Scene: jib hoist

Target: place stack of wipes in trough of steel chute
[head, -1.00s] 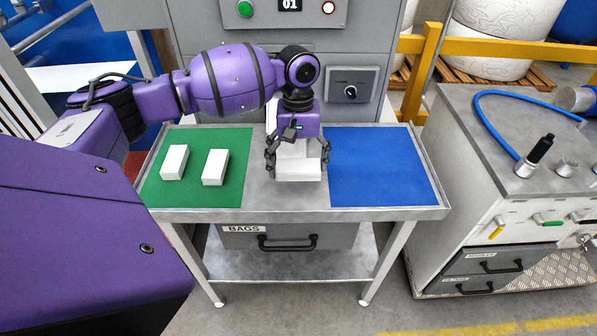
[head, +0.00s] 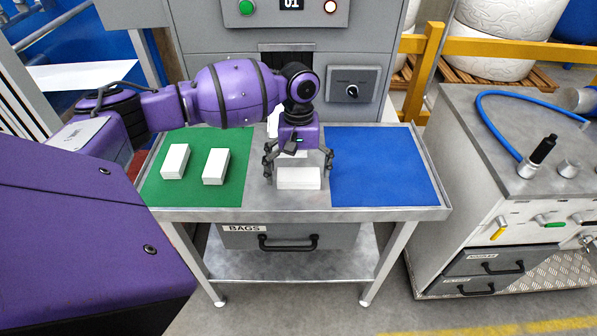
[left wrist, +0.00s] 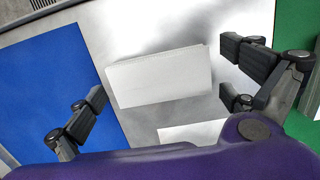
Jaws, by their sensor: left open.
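A white block-shaped stack of wipes (head: 298,178) lies on the bare steel middle of the table. It also shows in the left wrist view (left wrist: 160,77). My left gripper (head: 298,168) is open, pointing down over it, with fingers on both sides and gaps to the stack. A second white piece (left wrist: 190,132) lies just behind the stack, partly hidden by my gripper's body. Two more white stacks (head: 175,161) (head: 215,166) lie on the green mat. A steel chute cannot be clearly made out; my arm hides part of the machine front. My right gripper is out of view.
The green mat (head: 160,195) is on the left and an empty blue mat (head: 380,170) on the right of the table. A grey machine with a dark slot (head: 287,47) stands behind. A grey cabinet (head: 470,130) with a blue hose stands at right.

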